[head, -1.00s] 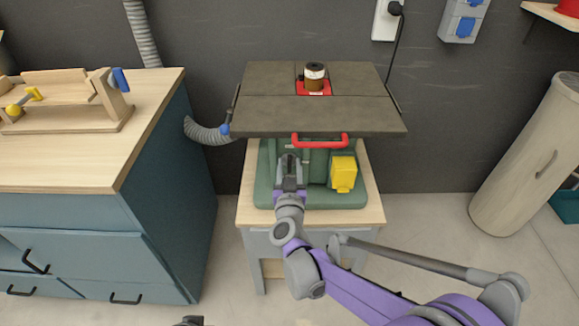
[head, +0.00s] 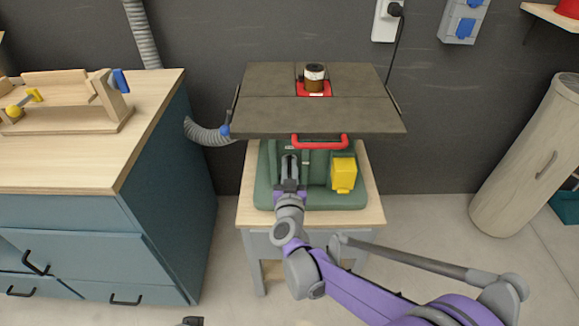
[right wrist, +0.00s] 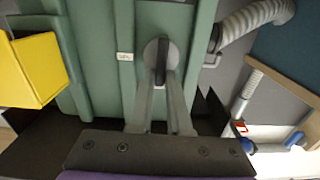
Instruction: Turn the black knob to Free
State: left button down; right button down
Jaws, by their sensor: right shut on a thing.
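The black knob (right wrist: 161,60) sits on a round grey plate on the front of the green machine body (right wrist: 90,50). In the right wrist view the knob's bar looks upright in the picture. My right gripper (right wrist: 160,85) has its two fingers on either side of the knob and is shut on it. In the head view this gripper (head: 290,162) is at the left of the green base, below the table top, and hides the knob. A small label (right wrist: 125,57) beside the knob is too small to read. A small grey piece at the bottom edge may be my left gripper (head: 192,321).
A dark table top (head: 320,115) overhangs the knob area. A red handle (head: 320,141) and a yellow box (head: 343,174) are right of my right gripper. A grey hose (head: 205,131) is on the left, near a blue cabinet (head: 165,190). The floor in front is partly clear.

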jog(key=m, duration=0.6)
jog(key=d+f+m+p, duration=0.1)
jog(key=m, duration=1)
jog(key=shift+d+f+m+p, duration=0.3)
jog(key=shift+d+f+p, duration=0.05)
jog(key=shift+f+p, duration=0.05)
dwell(0.5)
jog(key=c, duration=0.9)
grip_release()
jog(key=shift+o, duration=0.2)
jog(key=shift+s, duration=0.15)
